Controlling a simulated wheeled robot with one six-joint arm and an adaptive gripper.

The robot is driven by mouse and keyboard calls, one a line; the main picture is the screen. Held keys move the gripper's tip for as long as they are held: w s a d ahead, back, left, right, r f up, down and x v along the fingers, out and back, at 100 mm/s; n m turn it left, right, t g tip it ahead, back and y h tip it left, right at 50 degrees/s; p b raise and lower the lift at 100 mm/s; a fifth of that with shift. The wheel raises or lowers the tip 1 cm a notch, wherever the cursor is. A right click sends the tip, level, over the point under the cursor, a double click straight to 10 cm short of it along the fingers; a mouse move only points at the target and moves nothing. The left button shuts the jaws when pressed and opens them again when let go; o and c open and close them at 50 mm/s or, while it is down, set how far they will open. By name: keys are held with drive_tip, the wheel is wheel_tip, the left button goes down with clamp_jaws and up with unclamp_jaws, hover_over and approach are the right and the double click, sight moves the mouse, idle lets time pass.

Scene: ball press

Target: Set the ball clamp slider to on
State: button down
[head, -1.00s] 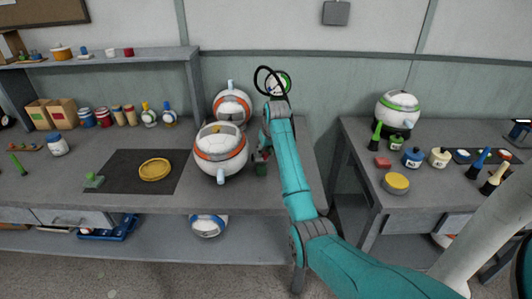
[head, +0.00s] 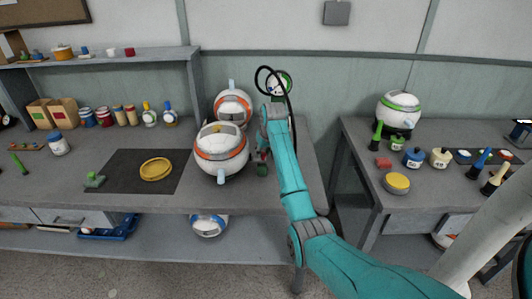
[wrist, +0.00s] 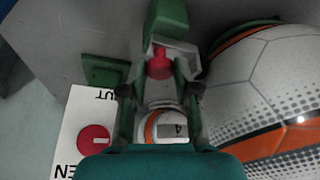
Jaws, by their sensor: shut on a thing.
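In the wrist view my gripper (wrist: 160,78) has its fingers on either side of a red knob (wrist: 160,63), which looks like the clamp slider, and is shut on it. A green block (wrist: 168,20) and a grey bracket lie just beyond the knob. The slider's on or off position cannot be read. In the head view the clamp's green part (head: 262,169) shows beside the front orange-banded white ball (head: 221,152). My arm hides most of the gripper and clamp there.
In the wrist view, a white label plate (wrist: 75,125) with a red dial lies left, and a large patterned ball (wrist: 265,90) stands close right. A black mat (head: 125,180) with a yellow dish lies left. A gap separates the two tables.

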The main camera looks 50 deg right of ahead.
drive_tip(key=c, duration=1.1)
unclamp_jaws()
drive_tip(key=shift+c, duration=0.2)
drive_tip(key=shift+s+r, duration=0.1)
drive_tip(key=v, duration=1.1)
drive_tip(key=shift+r, duration=0.4)
drive_tip(key=shift+s, duration=0.1)
